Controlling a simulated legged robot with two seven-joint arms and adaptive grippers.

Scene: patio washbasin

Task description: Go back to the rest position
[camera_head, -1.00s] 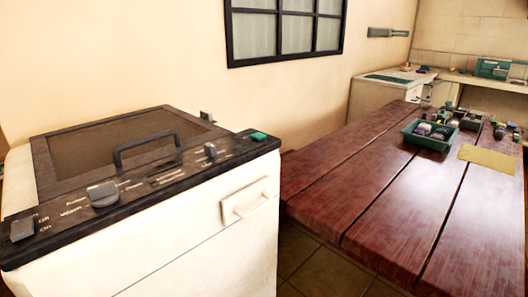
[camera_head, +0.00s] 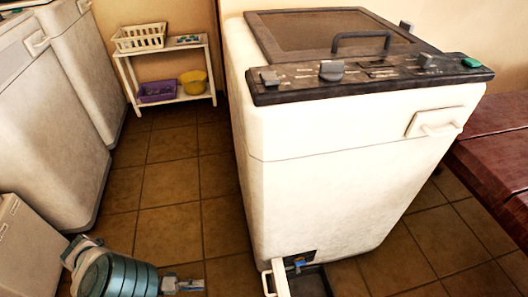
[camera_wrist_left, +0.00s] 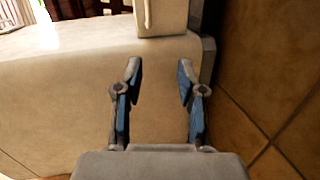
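My left gripper (camera_head: 186,286) is low in the head view, over the tiled floor, left of the white washing machine (camera_head: 330,150). In the left wrist view, the left gripper (camera_wrist_left: 157,92) has its two blue-padded fingers spread apart with nothing between them. A pale panel (camera_wrist_left: 100,70) lies beyond the fingers; I cannot tell which appliance it belongs to. My right gripper is not in view.
A small open white flap (camera_head: 278,280) with a blue part (camera_head: 298,263) is at the machine's foot. White appliances (camera_head: 50,110) stand at left. A white shelf (camera_head: 172,99) holds a basket (camera_head: 140,38), purple bin (camera_head: 157,91) and yellow bowl (camera_head: 193,82). Floor between is clear.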

